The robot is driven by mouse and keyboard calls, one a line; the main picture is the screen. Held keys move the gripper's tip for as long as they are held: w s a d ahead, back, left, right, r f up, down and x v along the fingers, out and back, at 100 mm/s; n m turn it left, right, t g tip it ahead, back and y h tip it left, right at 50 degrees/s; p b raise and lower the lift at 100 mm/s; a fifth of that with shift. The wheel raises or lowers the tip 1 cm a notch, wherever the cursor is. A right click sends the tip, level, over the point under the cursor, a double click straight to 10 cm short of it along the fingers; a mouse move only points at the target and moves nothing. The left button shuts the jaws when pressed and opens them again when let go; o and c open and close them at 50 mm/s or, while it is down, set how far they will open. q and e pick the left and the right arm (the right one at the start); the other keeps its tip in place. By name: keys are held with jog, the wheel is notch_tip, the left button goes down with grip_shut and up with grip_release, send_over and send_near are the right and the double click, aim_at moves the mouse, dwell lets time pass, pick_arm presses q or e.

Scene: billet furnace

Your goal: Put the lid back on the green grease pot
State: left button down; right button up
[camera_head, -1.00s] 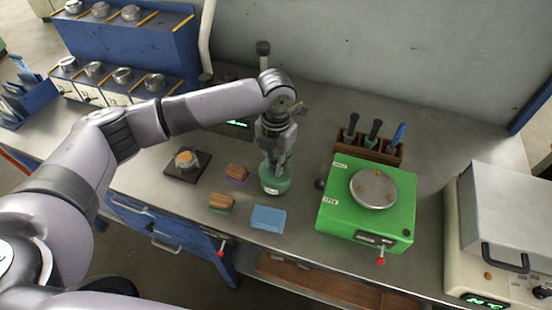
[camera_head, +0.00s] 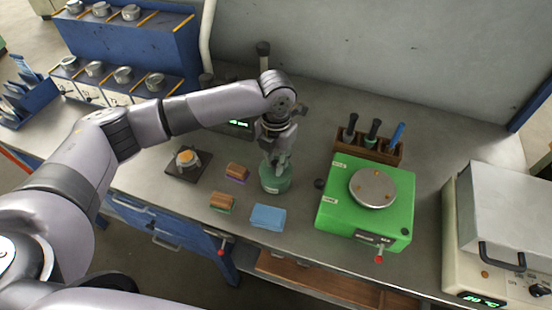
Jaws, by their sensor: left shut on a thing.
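The green grease pot (camera_head: 275,182) stands upright on the grey bench, left of the bright green box. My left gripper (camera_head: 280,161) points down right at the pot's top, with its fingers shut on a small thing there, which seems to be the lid. The fingers hide most of the lid, and I cannot tell whether it sits fully on the rim. My right gripper is not in view.
Two small wooden-topped brushes (camera_head: 237,172) and a folded blue cloth (camera_head: 268,216) lie near the pot. A dark plate with a round metal piece (camera_head: 187,159) is to the left. The green box (camera_head: 335,209) with a round plate and a tool rack (camera_head: 365,149) are to the right.

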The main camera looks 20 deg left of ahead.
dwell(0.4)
pick_arm(q)
jog(key=c, duration=1.4)
grip_release()
jog(key=shift+o, duration=0.8)
jog(key=o, duration=0.4)
jog(key=shift+c, duration=0.2)
jog(key=shift+r, duration=0.1)
jog(key=shift+r+p, duration=3.45)
jog(key=shift+p, duration=0.25)
jog(key=shift+c, duration=0.6)
